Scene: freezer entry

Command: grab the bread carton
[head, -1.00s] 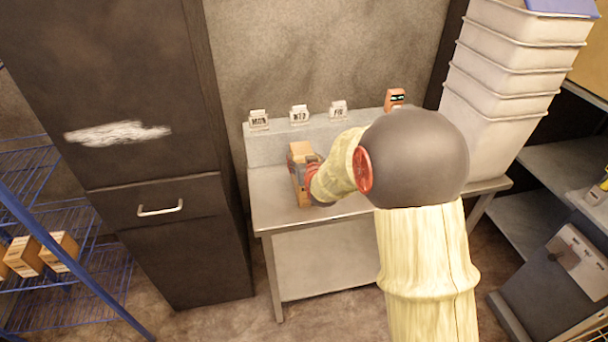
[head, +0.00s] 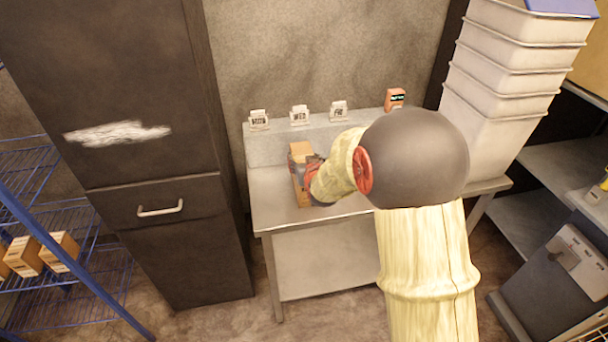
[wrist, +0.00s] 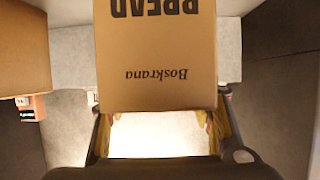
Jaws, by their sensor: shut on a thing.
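The bread carton (wrist: 157,55) is a tan box with "BREAD" and "Boskrana" printed on it, upside down in the wrist view. It fills the upper middle of that view. In the head view the carton (head: 301,152) stands at the left of the steel table, partly hidden by my gripper. My gripper (wrist: 160,120) has one finger on each side of the carton and is shut on it. In the head view my gripper (head: 308,180) comes from the right. I cannot tell whether the carton's base touches the table.
The steel table (head: 320,210) has day cards (head: 299,115) and an orange device (head: 394,99) on its back ledge. A dark cabinet (head: 150,260) stands left, near a blue rack (head: 30,190) with cartons. Stacked white tubs (head: 505,90) stand right.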

